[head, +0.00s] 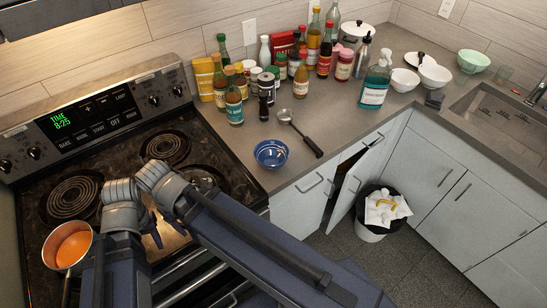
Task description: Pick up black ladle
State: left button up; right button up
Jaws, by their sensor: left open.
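The ladle (313,147) lies on the grey counter to the right of the stove. It has a black handle and a greyish bowl end, with the handle pointing toward the counter's front edge. My left gripper (164,232) is open over the front of the stove, partly hidden by my own arm links. It is well to the left of the ladle and apart from it, with nothing seen between its fingers. I cannot make out my right gripper in this view.
A blue bowl (271,154) sits just left of the ladle's handle. Several bottles and jars crowd the counter behind it. An orange pan (68,248) is on the stove's left. A cabinet door (362,172) stands ajar below the counter, near a bin (372,231).

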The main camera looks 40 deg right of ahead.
aim_at(285, 117)
jog(key=l, duration=0.65)
jog(key=k+l, duration=0.15)
jog(key=l, duration=1.1)
jog(key=k+z, duration=0.05)
jog(key=k, duration=0.05)
